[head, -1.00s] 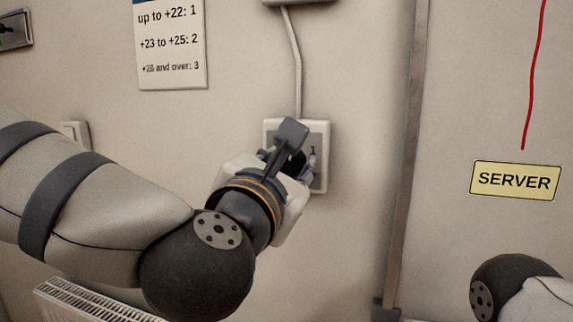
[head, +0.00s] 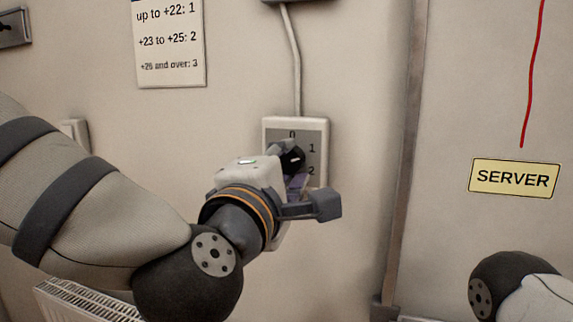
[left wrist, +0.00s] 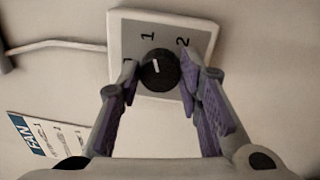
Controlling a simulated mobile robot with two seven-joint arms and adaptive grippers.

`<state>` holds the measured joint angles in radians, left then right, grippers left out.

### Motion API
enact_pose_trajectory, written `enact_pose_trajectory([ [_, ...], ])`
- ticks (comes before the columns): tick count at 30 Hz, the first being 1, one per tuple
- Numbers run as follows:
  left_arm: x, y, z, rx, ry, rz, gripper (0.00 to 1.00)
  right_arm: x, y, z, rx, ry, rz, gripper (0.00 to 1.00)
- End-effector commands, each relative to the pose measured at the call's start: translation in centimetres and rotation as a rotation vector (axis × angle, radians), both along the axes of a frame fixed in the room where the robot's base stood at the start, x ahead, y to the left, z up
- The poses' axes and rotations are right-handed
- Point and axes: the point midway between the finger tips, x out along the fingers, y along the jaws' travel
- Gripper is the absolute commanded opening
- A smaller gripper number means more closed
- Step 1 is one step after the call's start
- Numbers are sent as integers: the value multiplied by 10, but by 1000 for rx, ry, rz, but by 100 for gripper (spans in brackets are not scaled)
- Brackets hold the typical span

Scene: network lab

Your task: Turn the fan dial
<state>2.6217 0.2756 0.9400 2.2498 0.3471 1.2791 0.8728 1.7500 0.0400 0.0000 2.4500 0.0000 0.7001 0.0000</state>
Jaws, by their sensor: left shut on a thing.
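The fan dial is a round black knob (head: 292,160) on a pale wall box with a grey face (head: 317,134). Numbers 0, 1 and 2 show around it in the head view. My left gripper (head: 290,165) is shut on the knob, with one fingertip on either side of it in the left wrist view (left wrist: 161,75). There the white mark on the knob (left wrist: 160,68) appears to point roughly toward the 1. The gripper hides the lower left of the box in the head view. My right gripper is out of view.
A notice (head: 170,42) on the wall reads up to +22: 1, +23 to +25: 2, +26 and over: 3. A cable (head: 294,60) runs up from the box. A vertical conduit (head: 404,170) and a SERVER label (head: 513,178) are to the right. A radiator (head: 85,302) is below.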

Motion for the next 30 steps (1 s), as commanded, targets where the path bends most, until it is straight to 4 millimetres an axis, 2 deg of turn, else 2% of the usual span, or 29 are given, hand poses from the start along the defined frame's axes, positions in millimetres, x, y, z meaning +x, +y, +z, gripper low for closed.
enact_pose_trajectory([
  [18, 1, 2, 0, 534, -178, 4, 5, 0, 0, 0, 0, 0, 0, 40],
  [30, 1, 2, 0, 754, -251, 5, 5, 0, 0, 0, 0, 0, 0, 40],
])
